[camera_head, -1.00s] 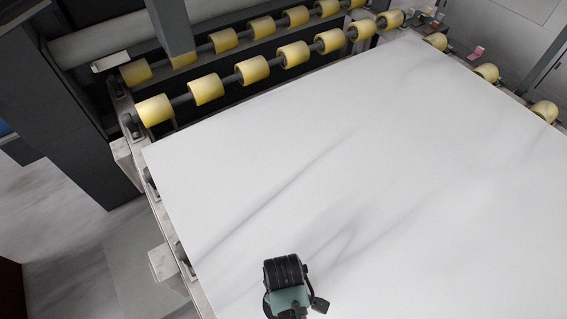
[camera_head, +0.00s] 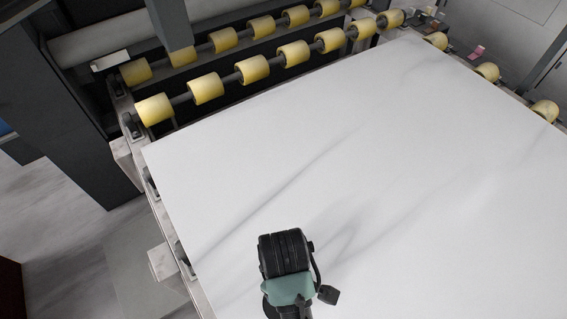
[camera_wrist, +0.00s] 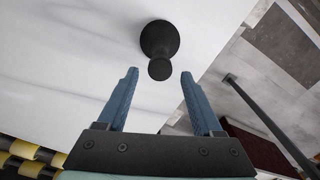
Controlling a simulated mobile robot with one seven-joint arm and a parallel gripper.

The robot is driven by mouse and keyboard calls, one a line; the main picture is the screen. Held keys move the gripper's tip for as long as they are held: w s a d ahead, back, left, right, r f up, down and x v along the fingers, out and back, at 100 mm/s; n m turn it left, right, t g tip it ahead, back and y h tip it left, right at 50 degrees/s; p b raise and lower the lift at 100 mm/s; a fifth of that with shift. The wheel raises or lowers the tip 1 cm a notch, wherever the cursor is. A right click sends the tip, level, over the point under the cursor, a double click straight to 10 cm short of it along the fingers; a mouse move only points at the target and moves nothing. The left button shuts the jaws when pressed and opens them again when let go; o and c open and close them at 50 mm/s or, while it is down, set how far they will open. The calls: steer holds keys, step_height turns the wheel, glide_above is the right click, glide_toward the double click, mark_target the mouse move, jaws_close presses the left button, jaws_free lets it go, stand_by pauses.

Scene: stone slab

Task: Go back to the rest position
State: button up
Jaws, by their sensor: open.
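My gripper (camera_wrist: 158,74) shows in the wrist view with its two blue fingers spread apart and nothing between them. A black knob-shaped thing (camera_wrist: 160,40) with a round end shows just beyond the fingertips, apart from them, against the white slab. In the head view, the black and teal end section of my arm is over the lower part of the white slab (camera_head: 330,150). The fingers cannot be made out there, and the knob-shaped thing is not seen in that view.
Rows of yellow rollers (camera_head: 252,70) line the slab's far side, with more along its right edge. A dark machine frame (camera_head: 75,120) stands at the left. Grey floor (camera_head: 60,235) shows left of the slab. The slab's top looks mostly clear.

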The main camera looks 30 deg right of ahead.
steer(key=shift+r, duration=0.75)
